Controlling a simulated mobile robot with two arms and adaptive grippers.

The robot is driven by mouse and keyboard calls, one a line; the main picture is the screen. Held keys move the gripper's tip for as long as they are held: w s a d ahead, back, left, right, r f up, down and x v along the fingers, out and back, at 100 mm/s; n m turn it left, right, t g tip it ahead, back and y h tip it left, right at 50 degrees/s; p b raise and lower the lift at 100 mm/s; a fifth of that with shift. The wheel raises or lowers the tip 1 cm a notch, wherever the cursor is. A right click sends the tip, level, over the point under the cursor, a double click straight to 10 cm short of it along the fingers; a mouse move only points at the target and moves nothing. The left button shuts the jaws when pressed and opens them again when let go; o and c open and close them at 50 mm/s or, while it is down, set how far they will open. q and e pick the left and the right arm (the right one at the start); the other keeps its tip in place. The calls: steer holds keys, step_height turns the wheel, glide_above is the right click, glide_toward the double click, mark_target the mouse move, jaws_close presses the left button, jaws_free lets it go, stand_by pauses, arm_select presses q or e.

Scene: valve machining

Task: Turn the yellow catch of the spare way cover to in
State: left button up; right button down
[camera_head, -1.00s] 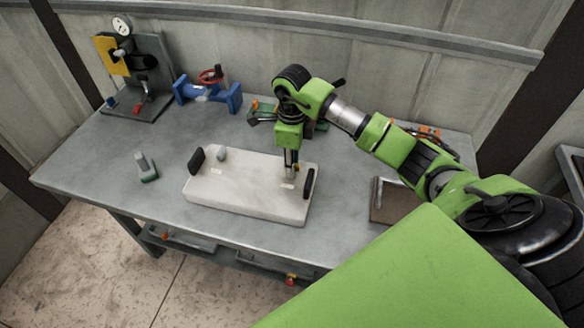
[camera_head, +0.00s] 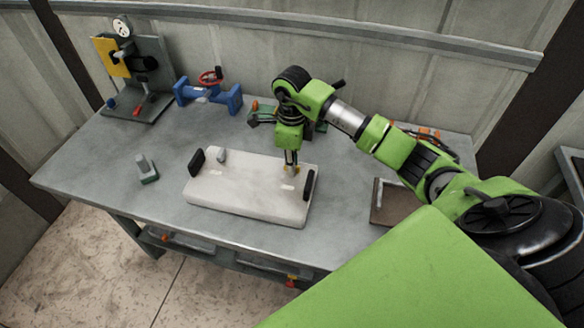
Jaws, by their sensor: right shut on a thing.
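The spare way cover (camera_head: 240,194) is a pale, flat box lying on the bench, with a black handle at each end. A small grey knob (camera_head: 221,156) stands near its left handle. My right gripper (camera_head: 291,170) points down at the cover's right part, near the right handle. The way the catch points cannot be made out. My left gripper is out of view.
On the grey bench (camera_head: 110,180) are a small grey-green block (camera_head: 147,169) at left, a blue valve (camera_head: 208,95) with a red handwheel behind, and a gauge fixture (camera_head: 137,75) at back left. A brown tray (camera_head: 386,207) lies to the right. The bench front left is clear.

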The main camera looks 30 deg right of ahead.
steer(key=shift+m, duration=1.5)
steer(key=shift+p, duration=0.3)
steer(key=shift+m, duration=1.4)
steer(key=shift+p, duration=0.3)
steer(key=shift+m, duration=1.4)
steer(key=shift+p, duration=0.3)
